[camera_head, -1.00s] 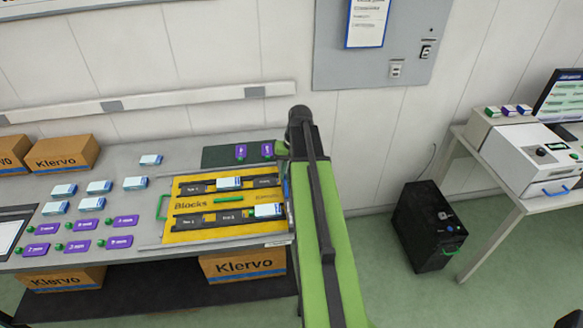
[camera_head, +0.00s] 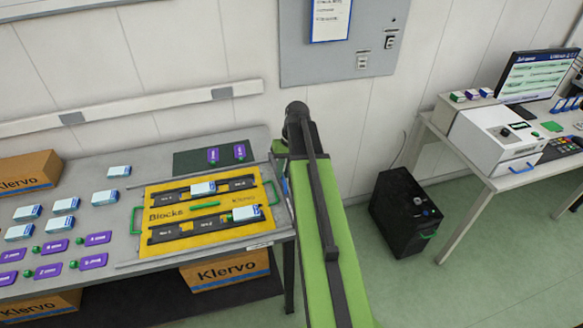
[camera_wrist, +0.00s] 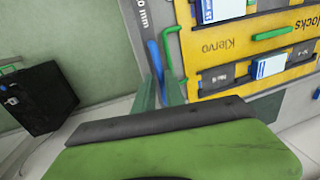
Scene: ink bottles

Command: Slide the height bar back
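A dark grey strip with white lettering ending in "mm" (camera_wrist: 143,18) shows at the top of the wrist view, beside the yellow board; it may be the height bar, but I cannot be sure. A blue upright piece (camera_wrist: 155,60) stands near its lower end, and a little blue also shows beside the board (camera_head: 286,187) in the head view. My gripper (camera_wrist: 159,92) has two greenish fingers apart with a gap between them, just below the blue piece. I cannot tell whether they touch it.
The yellow board (camera_head: 167,198) has green handles, dark rails and white-blue boxes. A dark mat (camera_head: 188,162) with purple pieces lies behind it. More boxes and purple tags fill the table's left. A black case (camera_head: 405,212) stands on the floor, right, before a desk with a white machine (camera_head: 490,140).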

